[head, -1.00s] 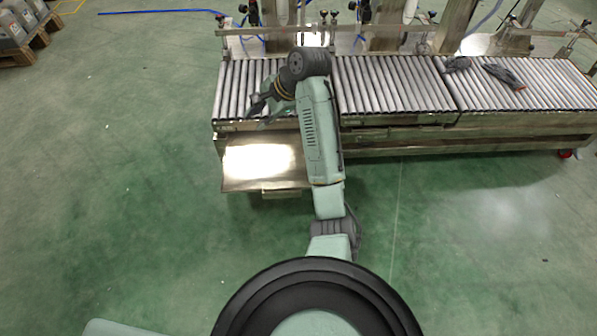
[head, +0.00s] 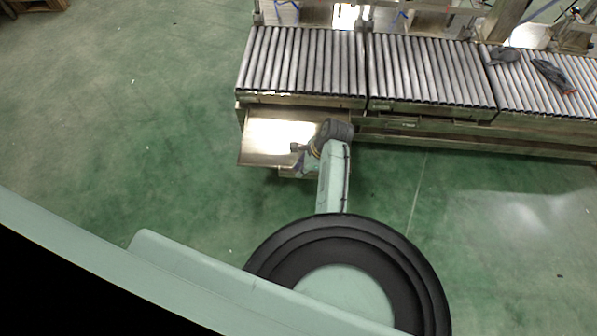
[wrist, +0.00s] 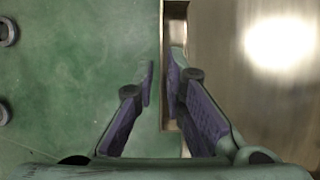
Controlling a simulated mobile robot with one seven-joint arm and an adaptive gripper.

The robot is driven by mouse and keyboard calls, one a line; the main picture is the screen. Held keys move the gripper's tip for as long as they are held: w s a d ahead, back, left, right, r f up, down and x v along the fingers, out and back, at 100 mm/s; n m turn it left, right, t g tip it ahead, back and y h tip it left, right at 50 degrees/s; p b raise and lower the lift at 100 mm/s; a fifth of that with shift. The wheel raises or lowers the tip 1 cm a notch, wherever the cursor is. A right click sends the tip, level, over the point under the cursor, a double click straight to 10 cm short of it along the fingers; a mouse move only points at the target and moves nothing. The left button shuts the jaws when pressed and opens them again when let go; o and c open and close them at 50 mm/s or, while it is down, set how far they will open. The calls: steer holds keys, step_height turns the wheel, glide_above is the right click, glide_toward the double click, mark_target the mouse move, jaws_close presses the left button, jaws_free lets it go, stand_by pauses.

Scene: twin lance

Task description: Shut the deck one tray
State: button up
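The metal tray (head: 268,143) sticks out from under the left roller section in the head view, so it stands pulled open. Its flat floor shines with a bright glare. In the wrist view the tray (wrist: 235,95) fills the right side, with its raised rim (wrist: 174,30) running up the middle. My gripper (head: 299,158) is over the tray's front right part in the head view. In the wrist view my gripper (wrist: 161,78) has its fingertips apart, one over the green floor side and one at the rim. Nothing is visibly held. Contact with the rim cannot be told.
The roller conveyor (head: 420,72) runs along the back, with a drawer front (head: 400,124) flush under its middle section. Dark tools (head: 553,74) lie on the right rollers. The green floor (head: 130,130) left of the tray is clear.

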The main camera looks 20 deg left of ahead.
steer(key=shift+x, duration=1.35)
steer(key=shift+c, duration=0.3)
jaws_close()
